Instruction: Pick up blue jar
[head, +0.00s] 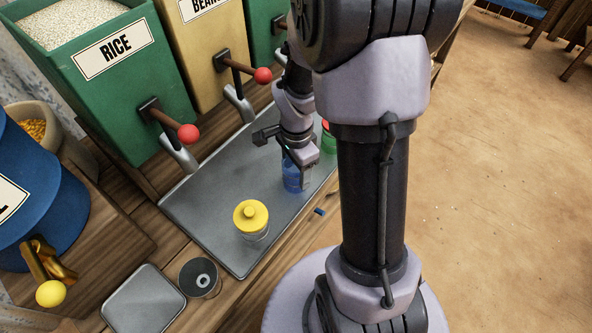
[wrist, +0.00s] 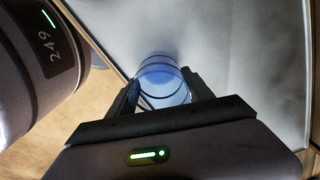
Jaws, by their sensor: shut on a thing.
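The blue jar (head: 291,178) is a translucent blue cylinder on the grey metal tray (head: 215,205) in the head view, partly hidden by my gripper (head: 297,160). In the wrist view the blue jar (wrist: 162,80) sits between the two dark fingers of my gripper (wrist: 160,98), which is shut on it. The jar looks upright. I cannot tell whether it touches the tray or is slightly above it.
A yellow-lidded clear jar (head: 251,218) stands on the tray to the left. A green jar (head: 328,140) is just right of my gripper, partly hidden by my arm. A rice bin (head: 110,70) and other dispensers with red-knobbed levers line the back. A small blue piece (head: 319,211) lies near the tray's edge.

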